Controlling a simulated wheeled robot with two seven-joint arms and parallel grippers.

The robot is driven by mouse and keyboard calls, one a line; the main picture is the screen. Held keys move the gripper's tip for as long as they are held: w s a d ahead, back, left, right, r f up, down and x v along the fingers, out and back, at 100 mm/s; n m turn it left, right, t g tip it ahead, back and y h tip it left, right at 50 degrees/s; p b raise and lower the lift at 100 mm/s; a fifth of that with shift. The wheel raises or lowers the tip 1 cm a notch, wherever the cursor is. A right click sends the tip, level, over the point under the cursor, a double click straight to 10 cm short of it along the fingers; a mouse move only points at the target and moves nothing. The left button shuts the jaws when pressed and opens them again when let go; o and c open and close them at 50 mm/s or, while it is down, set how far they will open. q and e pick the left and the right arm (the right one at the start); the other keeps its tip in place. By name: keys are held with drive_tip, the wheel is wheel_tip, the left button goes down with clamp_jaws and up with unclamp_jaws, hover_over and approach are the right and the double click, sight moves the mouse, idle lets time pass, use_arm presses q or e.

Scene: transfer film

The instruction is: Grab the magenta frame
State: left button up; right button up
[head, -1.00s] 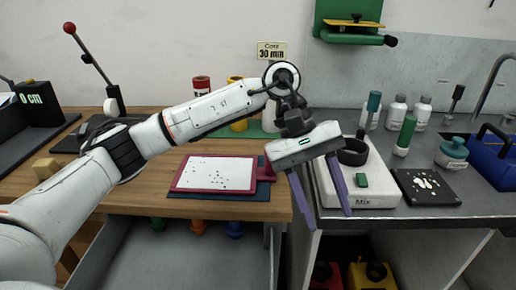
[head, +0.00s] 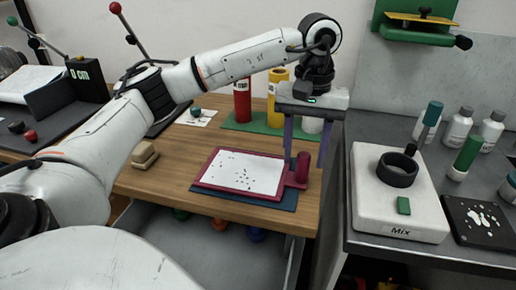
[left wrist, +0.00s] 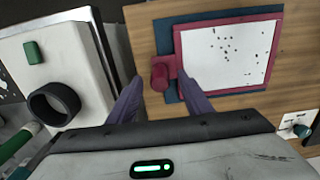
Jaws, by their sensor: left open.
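The magenta frame (head: 214,183) lies flat on a dark blue mat (head: 262,202) on the wooden table, around a white sheet with black specks. Its magenta handle (head: 303,168) stands up at the right end. My left gripper (head: 306,165) is open and points down, with its purple fingers at the handle. In the left wrist view the fingertips (left wrist: 158,84) lie on either side of the handle (left wrist: 160,76), and the frame (left wrist: 229,14) extends to the right. I cannot tell whether a finger touches the handle. My right gripper is not in view.
Red (head: 242,101) and yellow (head: 275,98) cylinders stand on a green mat behind the frame. A white Mix device (head: 398,222) with a black ring is on the grey counter to the right. A beige block (head: 144,155) lies left of the frame. An open drawer is below the table.

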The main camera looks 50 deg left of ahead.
use_arm(q)
drive_tip(key=shift+f, duration=1.3)
clamp_jaws()
drive_tip(key=shift+r, duration=0.15)
